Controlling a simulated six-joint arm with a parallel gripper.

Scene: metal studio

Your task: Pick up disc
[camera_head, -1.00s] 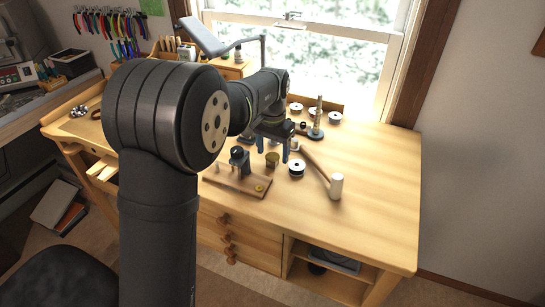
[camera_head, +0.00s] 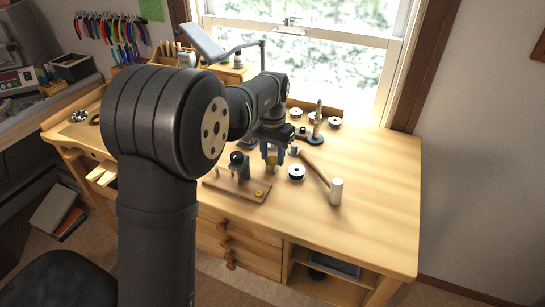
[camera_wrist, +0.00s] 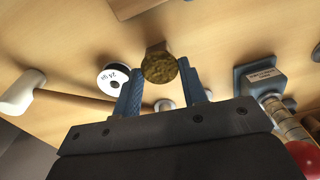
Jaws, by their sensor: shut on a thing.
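A brass-coloured disc (camera_wrist: 159,65), thick and round-faced with a mottled surface, is between the two blue fingers of my gripper (camera_wrist: 160,80) in the wrist view. The fingers are shut on its sides. In the head view the disc (camera_head: 271,163) shows low between the fingertips of my gripper (camera_head: 273,159), at or very near the bench top. Whether it touches the bench is not clear. The back of the disc is partly hidden.
A black-and-white spool (camera_head: 296,172) stands close to the right, with a white-headed mallet (camera_head: 336,191) beyond it. A wooden board (camera_head: 236,186) with an upright fixture is at front left. A post on a dark base (camera_head: 317,125) stands behind. The bench's right side is clear.

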